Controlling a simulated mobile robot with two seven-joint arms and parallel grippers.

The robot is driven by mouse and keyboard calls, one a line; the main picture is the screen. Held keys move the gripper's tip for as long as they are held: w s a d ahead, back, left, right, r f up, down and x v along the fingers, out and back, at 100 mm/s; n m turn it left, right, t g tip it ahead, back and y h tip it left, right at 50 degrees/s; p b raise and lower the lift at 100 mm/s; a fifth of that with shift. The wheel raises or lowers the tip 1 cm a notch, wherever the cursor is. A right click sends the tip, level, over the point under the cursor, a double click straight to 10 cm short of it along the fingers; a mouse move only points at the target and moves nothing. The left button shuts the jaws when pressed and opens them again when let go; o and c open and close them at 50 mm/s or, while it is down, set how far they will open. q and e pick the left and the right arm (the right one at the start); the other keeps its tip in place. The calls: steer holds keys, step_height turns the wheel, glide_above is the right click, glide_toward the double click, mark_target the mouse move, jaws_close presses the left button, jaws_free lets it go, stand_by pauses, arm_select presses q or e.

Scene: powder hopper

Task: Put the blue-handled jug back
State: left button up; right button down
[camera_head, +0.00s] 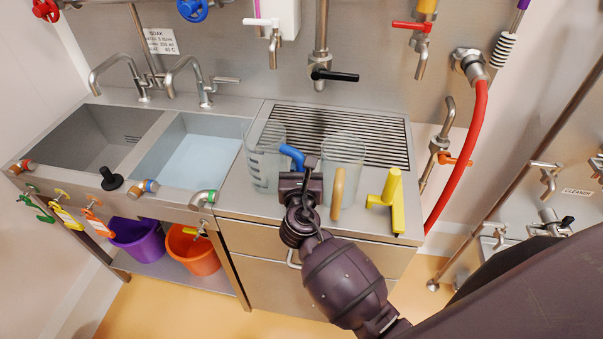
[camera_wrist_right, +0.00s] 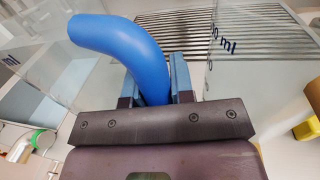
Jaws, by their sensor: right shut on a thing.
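The blue-handled jug (camera_head: 264,160) is clear with dark markings and stands upright at the left front of the drain grid; I cannot tell if its base touches the counter. My right gripper (camera_head: 303,170) is shut on its blue handle (camera_head: 293,155). In the right wrist view the blue handle (camera_wrist_right: 125,50) rises between the two fingers (camera_wrist_right: 155,88). A second clear jug (camera_head: 343,152) with a tan handle (camera_head: 338,190) stands just right of the gripper. My left gripper does not show.
A yellow tool-like thing (camera_head: 392,200) lies on the counter at right. The slatted drain grid (camera_head: 390,140) is behind the jugs. A water-filled basin (camera_head: 195,160) is to the left. Taps, including a black-levered one (camera_head: 322,74), hang above the back. A red hose (camera_head: 468,150) runs down at right.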

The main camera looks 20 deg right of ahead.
steer(key=shift+f, duration=0.85)
steer(key=c, duration=1)
jaws_free()
